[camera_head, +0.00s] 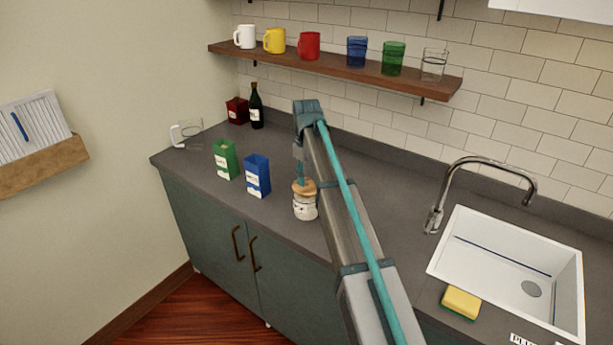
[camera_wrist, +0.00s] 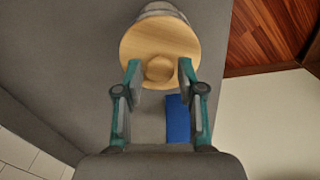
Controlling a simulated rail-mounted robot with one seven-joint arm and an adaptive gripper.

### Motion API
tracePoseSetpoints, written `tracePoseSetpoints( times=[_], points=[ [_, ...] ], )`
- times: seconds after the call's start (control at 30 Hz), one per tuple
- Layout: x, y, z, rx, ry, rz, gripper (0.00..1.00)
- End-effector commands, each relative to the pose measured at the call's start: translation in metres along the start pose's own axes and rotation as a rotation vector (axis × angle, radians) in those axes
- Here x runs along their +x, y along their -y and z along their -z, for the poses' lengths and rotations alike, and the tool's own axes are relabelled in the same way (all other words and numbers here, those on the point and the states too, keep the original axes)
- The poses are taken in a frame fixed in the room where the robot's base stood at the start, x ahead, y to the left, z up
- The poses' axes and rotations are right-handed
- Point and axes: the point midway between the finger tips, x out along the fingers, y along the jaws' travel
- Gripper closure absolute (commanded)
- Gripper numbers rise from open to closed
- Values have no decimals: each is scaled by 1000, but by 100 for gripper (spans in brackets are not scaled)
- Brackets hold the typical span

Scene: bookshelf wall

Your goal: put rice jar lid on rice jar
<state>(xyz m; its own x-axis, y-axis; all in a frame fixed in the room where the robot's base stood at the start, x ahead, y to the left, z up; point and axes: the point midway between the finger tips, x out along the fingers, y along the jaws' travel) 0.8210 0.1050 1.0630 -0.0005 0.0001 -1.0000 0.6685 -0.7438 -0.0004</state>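The rice jar (camera_head: 306,210) is a white jar with a dark label mark, upright on the counter. Its round wooden lid (camera_head: 303,188) is at the jar's top and looks slightly off level; I cannot tell whether it is fully seated. In the wrist view the lid (camera_wrist: 160,42) hides most of the jar (camera_wrist: 162,9), whose edge shows beyond it. My gripper (camera_wrist: 158,68) is over the lid with one finger on each side of its knob (camera_wrist: 160,69). A gap shows between the knob and each finger. In the head view my gripper (camera_head: 300,173) is partly hidden by my arm.
A blue box (camera_head: 257,175) and a green box (camera_head: 227,160) stand left of the jar. The sink (camera_head: 500,262) and yellow sponge (camera_head: 461,302) are at right. A shelf (camera_head: 330,68) hangs above.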

Motion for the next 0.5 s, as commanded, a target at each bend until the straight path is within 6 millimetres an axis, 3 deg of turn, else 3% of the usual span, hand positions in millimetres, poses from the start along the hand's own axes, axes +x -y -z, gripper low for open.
tracePoseSetpoints(
  times=[0.07, 0.5],
  points=[
    [0, 0, 0, 0, 0, 0, 43],
    [-8, 0, 0, 0, 0, 0, 43]
  ],
)
